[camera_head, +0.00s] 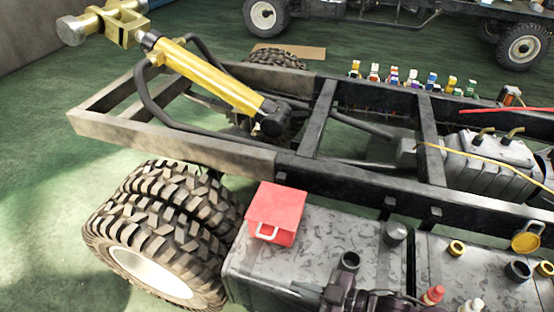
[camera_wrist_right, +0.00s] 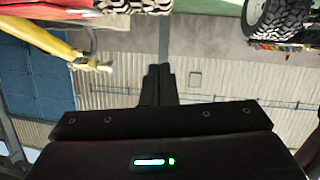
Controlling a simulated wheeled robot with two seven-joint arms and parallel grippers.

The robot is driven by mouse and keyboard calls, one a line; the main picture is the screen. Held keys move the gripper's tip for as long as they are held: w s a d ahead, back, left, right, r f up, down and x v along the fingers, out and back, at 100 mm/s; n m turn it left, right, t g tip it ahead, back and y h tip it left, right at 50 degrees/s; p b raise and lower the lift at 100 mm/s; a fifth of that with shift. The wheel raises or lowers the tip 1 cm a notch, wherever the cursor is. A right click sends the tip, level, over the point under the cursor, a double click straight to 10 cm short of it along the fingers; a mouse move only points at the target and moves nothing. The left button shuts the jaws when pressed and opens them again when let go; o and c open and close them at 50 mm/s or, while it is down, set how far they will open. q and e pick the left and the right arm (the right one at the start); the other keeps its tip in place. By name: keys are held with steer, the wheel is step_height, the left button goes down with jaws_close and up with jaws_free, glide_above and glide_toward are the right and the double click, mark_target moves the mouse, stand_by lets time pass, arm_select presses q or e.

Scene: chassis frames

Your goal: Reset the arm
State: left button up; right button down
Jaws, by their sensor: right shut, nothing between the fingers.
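My right gripper (camera_head: 308,290) shows at the bottom edge of the head view, dark and partly cut off. It is low over the grey metal tank (camera_head: 330,235), near a red box (camera_head: 275,213) with a pale handle. In the right wrist view its two black fingers (camera_wrist_right: 158,85) are together with nothing between them. My left gripper is not in the head view.
A truck chassis frame (camera_head: 190,144) with large tyres (camera_head: 165,225) fills the view. A yellow cylinder (camera_head: 210,77) rises from it. Coloured bottles (camera_head: 393,77) stand behind the frame; capped bottles (camera_head: 433,295) stand right of my gripper. Green floor (camera_head: 50,200) is clear at left.

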steer(key=w+d+r+m+t+h, duration=0.3)
steer(key=w+d+m+h, duration=0.3)
steer(key=h, duration=0.4)
steer(key=s+d+m+g+h, duration=0.3)
steer(key=s+d+m+g, duration=0.4)
steer(key=s, duration=0.3)
steer(key=s+d+f, duration=0.1)
steer(key=s+f, duration=0.2)
steer(key=f, duration=2.8)
steer(key=s+d+f+n+g, duration=0.1)
steer(key=s+d+f, duration=0.2)
steer(key=s+f, duration=1.3)
steer(key=s, duration=0.3)
steer(key=shift+d+f, duration=0.2)
steer(key=shift+f, duration=0.15)
